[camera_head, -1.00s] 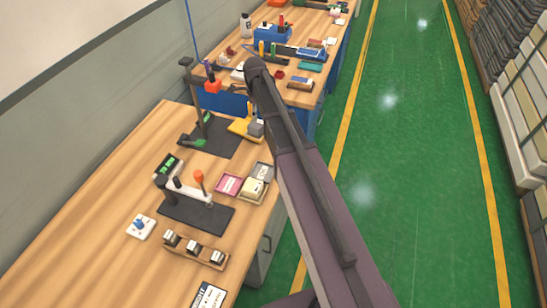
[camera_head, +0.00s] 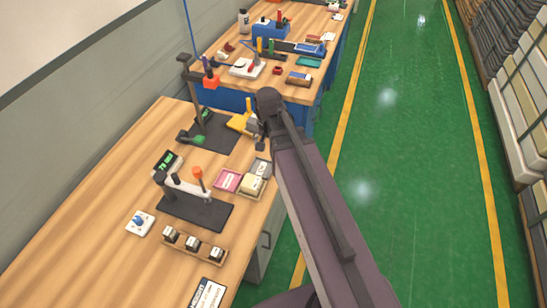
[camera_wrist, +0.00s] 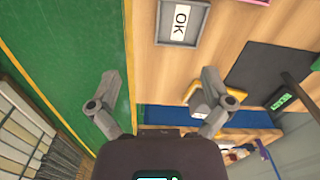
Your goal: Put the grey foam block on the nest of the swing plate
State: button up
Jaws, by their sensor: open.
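A grey block (camera_head: 252,128), which looks like the foam block, sits at a yellow plate (camera_head: 238,122) near the right edge of the bench. My arm end partly covers it in the head view. In the wrist view the grey block (camera_wrist: 201,104) and the yellow plate (camera_wrist: 222,93) lie to the right, partly behind my right finger. My gripper (camera_wrist: 160,76) is open and empty, its fingers spread over the gap between green floor and bench edge. I cannot tell whether the yellow plate is the swing plate, and I cannot make out a nest.
A grey tray labelled OK (camera_wrist: 183,22), a pink tray (camera_head: 228,180) and a tray with a cream block (camera_head: 252,186) are nearby. A dark stand (camera_head: 200,100) with a tall post rises left of the yellow plate. An orange-knobbed clamp fixture (camera_head: 196,208) stands nearer. The green floor is clear.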

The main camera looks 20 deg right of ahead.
jog(key=s+n, duration=0.5)
jog(key=shift+s, duration=0.4)
